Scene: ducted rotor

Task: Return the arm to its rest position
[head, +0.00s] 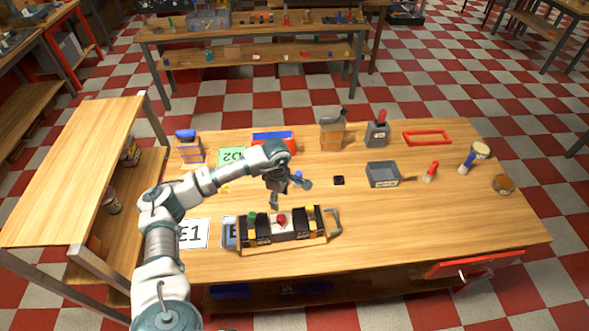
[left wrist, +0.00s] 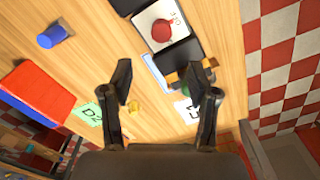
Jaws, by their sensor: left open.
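My left arm (head: 208,187) reaches in from the left over the wooden table. My left gripper (head: 288,192) hangs above the table, behind the black and wooden holder (head: 283,240) with its coloured knobs. My right gripper is not in view.
A blue-and-red box (head: 273,143), a grey tray (head: 383,174), a grey holder with a red handle (head: 377,133) and a red frame (head: 427,137) stand on the table. A shelf (head: 75,165) is at left. The table's right front is clear.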

